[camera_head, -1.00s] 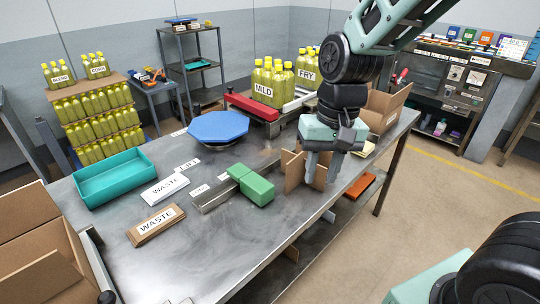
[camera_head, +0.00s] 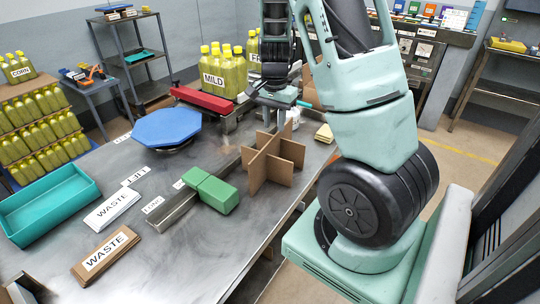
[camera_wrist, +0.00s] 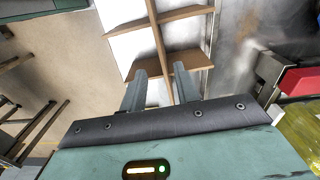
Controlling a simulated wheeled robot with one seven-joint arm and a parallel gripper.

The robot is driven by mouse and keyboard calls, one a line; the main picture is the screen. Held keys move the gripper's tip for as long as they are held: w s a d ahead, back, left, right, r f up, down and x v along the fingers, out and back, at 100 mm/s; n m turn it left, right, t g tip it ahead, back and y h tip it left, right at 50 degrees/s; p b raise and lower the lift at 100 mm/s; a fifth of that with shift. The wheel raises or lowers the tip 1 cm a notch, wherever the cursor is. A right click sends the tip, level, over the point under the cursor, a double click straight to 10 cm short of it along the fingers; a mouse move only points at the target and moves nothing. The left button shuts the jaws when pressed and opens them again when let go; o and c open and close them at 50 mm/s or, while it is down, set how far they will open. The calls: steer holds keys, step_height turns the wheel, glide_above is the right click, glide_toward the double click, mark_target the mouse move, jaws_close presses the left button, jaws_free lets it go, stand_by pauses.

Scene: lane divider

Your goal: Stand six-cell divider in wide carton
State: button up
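A brown cardboard divider (camera_head: 272,160) of crossed panels stands upright on the steel table near its right edge. The wrist view shows the divider (camera_wrist: 158,38) from above, with one long panel and crossing panels. My gripper (camera_head: 276,117) is at the divider's far side in the head view. In the wrist view my gripper (camera_wrist: 161,76) has its fingers apart, one on each side of the long panel's near end, with gaps showing. A brown carton (camera_head: 310,88) is mostly hidden behind my arm. Another carton (camera_head: 22,291) shows only at the lower left corner. I cannot tell which is the wide one.
Green blocks (camera_head: 211,190) lie on a metal channel left of the divider. A blue octagonal plate (camera_head: 166,127), a teal tray (camera_head: 48,203), WASTE signs (camera_head: 105,254) and yellow bottles (camera_head: 222,72) are around the table. Bare table lies in front of the green blocks.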

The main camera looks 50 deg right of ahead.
mark_target(273, 150)
step_height(273, 150, down, 11)
steer(key=shift+w+f+p, duration=0.1)
steer(key=shift+w+p, duration=0.05)
steer(key=shift+p, duration=0.4)
jaws_close()
